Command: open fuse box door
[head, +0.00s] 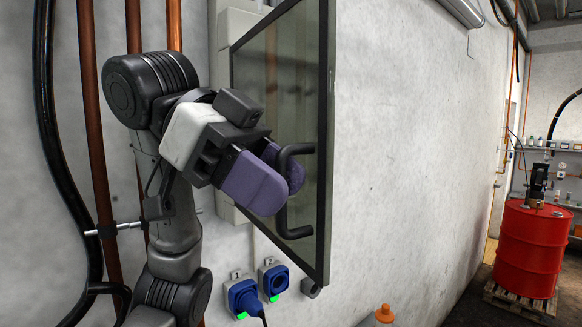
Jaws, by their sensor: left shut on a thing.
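The fuse box door (300,95) is a see-through panel in a dark frame, in the upper middle of the head view. It stands swung out from the pale box (228,28) on the wall, with its near edge at the right. A black bar handle (297,233) is on the door. My left gripper (276,178), with purple fingers, is at the handle and shut on it; the fingers hide the middle of the bar. The inside of the box is mostly hidden by the door and my arm. My right gripper is out of view.
Blue sockets (243,297) sit on the wall below the door, one with a plug and cable. Copper and black pipes run down the wall at left. An orange-capped bottle (384,315) shows at the bottom. A red drum (531,250) stands on a pallet (519,300) at far right.

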